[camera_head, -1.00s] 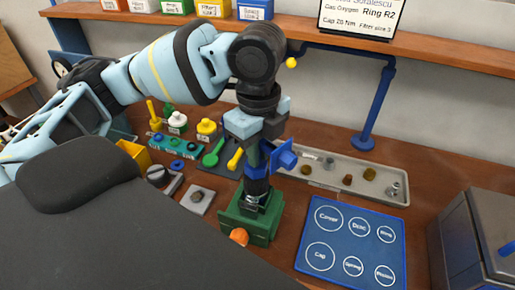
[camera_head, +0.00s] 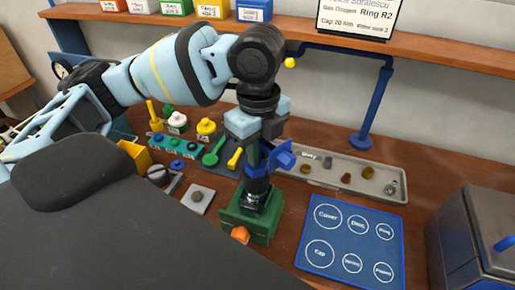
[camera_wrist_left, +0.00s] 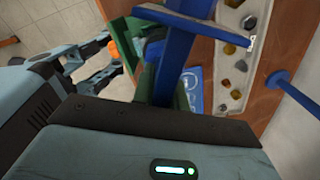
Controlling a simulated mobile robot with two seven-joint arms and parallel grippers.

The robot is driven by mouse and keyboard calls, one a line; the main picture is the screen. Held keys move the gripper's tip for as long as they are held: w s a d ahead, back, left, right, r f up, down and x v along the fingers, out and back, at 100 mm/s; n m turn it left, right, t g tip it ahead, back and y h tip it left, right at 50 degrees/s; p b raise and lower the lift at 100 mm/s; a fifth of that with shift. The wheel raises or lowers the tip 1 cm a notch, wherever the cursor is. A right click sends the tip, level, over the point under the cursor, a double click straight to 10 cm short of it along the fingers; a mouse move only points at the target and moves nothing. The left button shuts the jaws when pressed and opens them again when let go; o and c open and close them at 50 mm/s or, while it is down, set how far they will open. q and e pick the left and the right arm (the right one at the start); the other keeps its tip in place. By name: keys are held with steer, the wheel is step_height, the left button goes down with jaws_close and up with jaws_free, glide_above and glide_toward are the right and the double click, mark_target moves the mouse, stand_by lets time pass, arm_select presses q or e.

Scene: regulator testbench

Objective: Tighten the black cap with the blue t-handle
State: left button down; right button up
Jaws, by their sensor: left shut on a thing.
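The blue t-handle (camera_head: 284,159) stands upright over the green vise (camera_head: 236,218), its crossbar sticking out to the right of my left gripper (camera_head: 258,150). My left gripper points down and is shut on the t-handle. Below the blue socket is a dark part, seemingly the black cap (camera_head: 256,186), on the piece in the vise; the exact fit is hard to see. In the left wrist view the blue t-handle (camera_wrist_left: 176,55) runs up from the gripper body. At that view's left, my right gripper (camera_wrist_left: 106,62) has its fingers apart and empty, near the vise's orange knob.
A blue mat (camera_head: 335,240) with labelled circles lies right of the vise. A grey tray (camera_head: 378,191) with small fittings is behind it. Colored tools stand on holders at the back left. A metal box (camera_head: 455,240) stands at the right edge. A blue post (camera_head: 366,110) rises at the back.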

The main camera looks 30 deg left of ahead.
arm_select(q)
steer(key=shift+m+p, duration=0.3)
steer(key=shift+m, duration=0.6)
steer(key=shift+m, duration=0.4)
steer(key=shift+s+m, duration=0.1)
steer(key=shift+m, duration=0.7)
steer(key=shift+m, duration=0.8)
steer(key=shift+a+m, duration=0.1)
steer(key=shift+m, duration=0.7)
